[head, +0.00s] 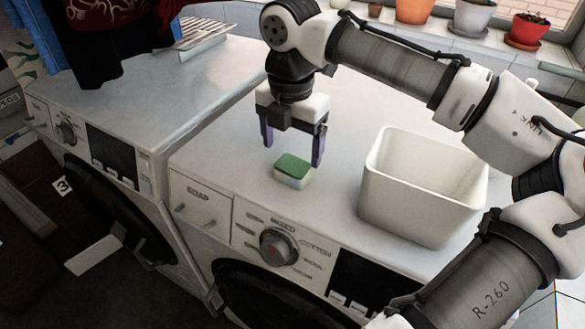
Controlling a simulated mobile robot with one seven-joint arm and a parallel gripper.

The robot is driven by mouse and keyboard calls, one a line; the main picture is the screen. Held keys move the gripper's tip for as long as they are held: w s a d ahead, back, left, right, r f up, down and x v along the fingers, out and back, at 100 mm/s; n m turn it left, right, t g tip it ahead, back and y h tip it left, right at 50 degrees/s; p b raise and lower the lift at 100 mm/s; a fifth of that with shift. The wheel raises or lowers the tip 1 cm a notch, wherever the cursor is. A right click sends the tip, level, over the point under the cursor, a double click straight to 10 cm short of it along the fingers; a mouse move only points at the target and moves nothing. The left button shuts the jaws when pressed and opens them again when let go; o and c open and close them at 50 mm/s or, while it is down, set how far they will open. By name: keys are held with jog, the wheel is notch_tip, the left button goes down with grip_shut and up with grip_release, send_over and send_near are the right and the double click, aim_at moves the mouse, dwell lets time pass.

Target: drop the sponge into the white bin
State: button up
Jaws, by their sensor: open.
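The sponge (293,170) has a green top and a pale lower part. It lies on top of the right washing machine, near its front edge. My gripper (292,156) points down with its two fingers apart, and nothing shows between them. From this view the fingertips appear above or just behind the sponge; the exact gap is hard to tell. The white bin (400,202) stands upright on the same machine, to the right of the sponge. The part of its inside that shows looks empty; its floor is partly hidden by the near wall.
The right washing machine (225,158) has clear surface around the sponge. A second washing machine (150,95) stands to the left, with a wire rack (203,32) and dark cloth (95,50) at its back. Potted plants, including a red pot (527,32), line the window sill.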

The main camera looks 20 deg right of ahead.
aim_at(292, 164)
jog(key=f, duration=0.2)
jog(key=f+p, duration=0.1)
jog(key=f, duration=0.1)
jog(key=shift+s, duration=0.3)
jog(key=shift+f, duration=0.65)
jog(key=c, duration=1.1)
jog(key=shift+r, duration=0.2)
